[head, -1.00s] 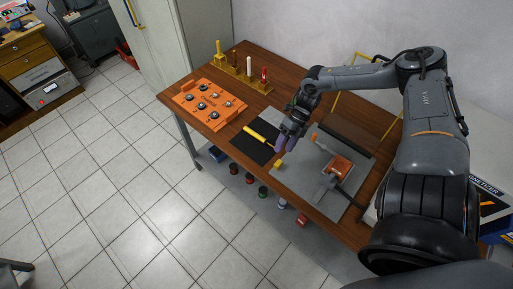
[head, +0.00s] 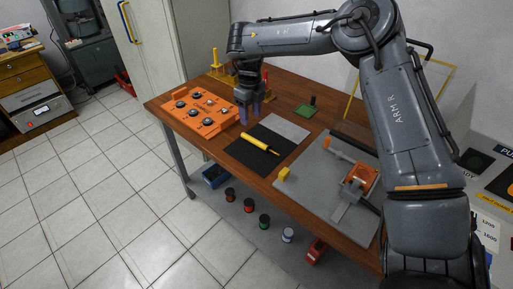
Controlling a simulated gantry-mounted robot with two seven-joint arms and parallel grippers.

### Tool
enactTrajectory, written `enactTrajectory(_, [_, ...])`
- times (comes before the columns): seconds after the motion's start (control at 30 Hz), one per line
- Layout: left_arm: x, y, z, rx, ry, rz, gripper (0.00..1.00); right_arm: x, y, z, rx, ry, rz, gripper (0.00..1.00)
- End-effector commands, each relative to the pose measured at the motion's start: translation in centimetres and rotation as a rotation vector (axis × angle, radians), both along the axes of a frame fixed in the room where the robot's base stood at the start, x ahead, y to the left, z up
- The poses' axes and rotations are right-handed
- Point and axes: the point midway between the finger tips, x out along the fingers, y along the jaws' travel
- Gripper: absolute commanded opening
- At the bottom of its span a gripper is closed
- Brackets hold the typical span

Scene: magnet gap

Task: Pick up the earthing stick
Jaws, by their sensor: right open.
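The earthing stick appears to be the yellow rod (head: 260,144) lying flat on a black mat (head: 245,155), in the middle of the wooden table. My right gripper (head: 250,116) points down with its jaws open and nothing between them. In the picture it is above and slightly left of the rod, near the right end of the orange panel, clear of the rod. Its height above the table is hard to tell. My left gripper is out of view.
An orange panel (head: 206,122) with several dark knobs lies left. A rack of upright tools (head: 216,68) behind it is partly hidden by my arm. A grey plate (head: 318,182) with an orange-and-grey clamp (head: 357,183) lies right. A green block (head: 305,110) and small yellow block (head: 284,174) stand nearby.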

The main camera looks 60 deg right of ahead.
Motion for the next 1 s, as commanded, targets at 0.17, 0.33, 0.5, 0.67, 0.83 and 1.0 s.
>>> enactTrajectory(0.17, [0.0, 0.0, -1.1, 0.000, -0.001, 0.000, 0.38, -0.1, 0.0, -2.7, 0.002, 0.002, -0.001, 0.53])
enactTrajectory(0.33, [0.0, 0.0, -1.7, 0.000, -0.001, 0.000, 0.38, 0.0, 0.0, -4.5, 0.001, 0.001, 0.000, 0.53])
enactTrajectory(0.5, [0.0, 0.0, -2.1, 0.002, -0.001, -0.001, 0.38, 0.0, 0.0, -5.3, 0.001, 0.000, 0.000, 0.53])
enactTrajectory(0.67, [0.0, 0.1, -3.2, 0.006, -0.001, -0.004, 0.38, -0.1, 0.0, -7.1, 0.002, 0.002, -0.002, 0.53])
enactTrajectory(0.83, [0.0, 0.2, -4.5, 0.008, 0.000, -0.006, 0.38, -0.1, 0.0, -9.2, 0.001, 0.002, -0.002, 0.53])
enactTrajectory(1.0, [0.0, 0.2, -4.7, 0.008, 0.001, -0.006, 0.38, 0.0, 0.0, -10.0, 0.001, 0.000, -0.001, 0.53])
